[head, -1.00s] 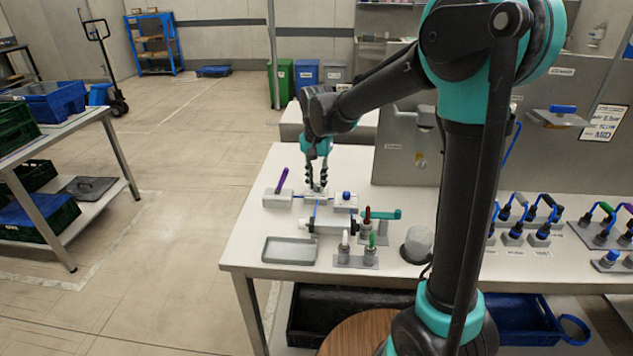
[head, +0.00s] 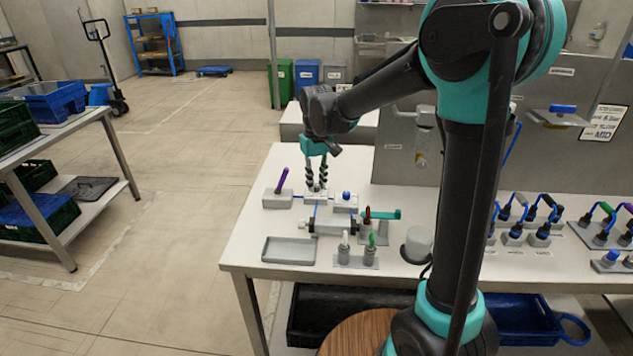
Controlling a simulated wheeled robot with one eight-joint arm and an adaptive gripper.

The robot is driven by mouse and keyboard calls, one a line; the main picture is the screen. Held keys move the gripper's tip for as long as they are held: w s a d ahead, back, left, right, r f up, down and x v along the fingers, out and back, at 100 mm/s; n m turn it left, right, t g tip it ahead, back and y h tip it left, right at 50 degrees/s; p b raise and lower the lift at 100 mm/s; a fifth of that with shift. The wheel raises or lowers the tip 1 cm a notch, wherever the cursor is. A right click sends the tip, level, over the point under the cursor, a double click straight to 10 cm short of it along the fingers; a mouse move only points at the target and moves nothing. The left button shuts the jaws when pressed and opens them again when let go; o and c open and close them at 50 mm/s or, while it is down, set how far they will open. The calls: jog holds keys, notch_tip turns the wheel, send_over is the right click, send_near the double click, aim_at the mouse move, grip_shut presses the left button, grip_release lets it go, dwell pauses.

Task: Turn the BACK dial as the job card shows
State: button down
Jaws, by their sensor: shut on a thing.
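My gripper (head: 317,187) points down over the back of the grey fixture on the table. Its dark fingers are shut on a small part there, which I take to be the back dial; the fingers hide it, so its pointer and marks cannot be read. The job card (head: 605,122) hangs at the right behind the bench. Its last line looks like "MID"; the rest is too small to read surely.
Around my gripper stand a purple-handled lever (head: 282,179), a blue-knobbed box (head: 346,200) and a teal handle (head: 385,214). A grey tray (head: 289,251) lies in front. A light cup (head: 418,246) stands to the right.

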aim_at(316, 185)
jog(key=shift+n, duration=0.6)
jog(key=c, duration=1.3)
grip_release()
jog(key=shift+c, duration=0.2)
notch_tip(316, 185, up, 12)
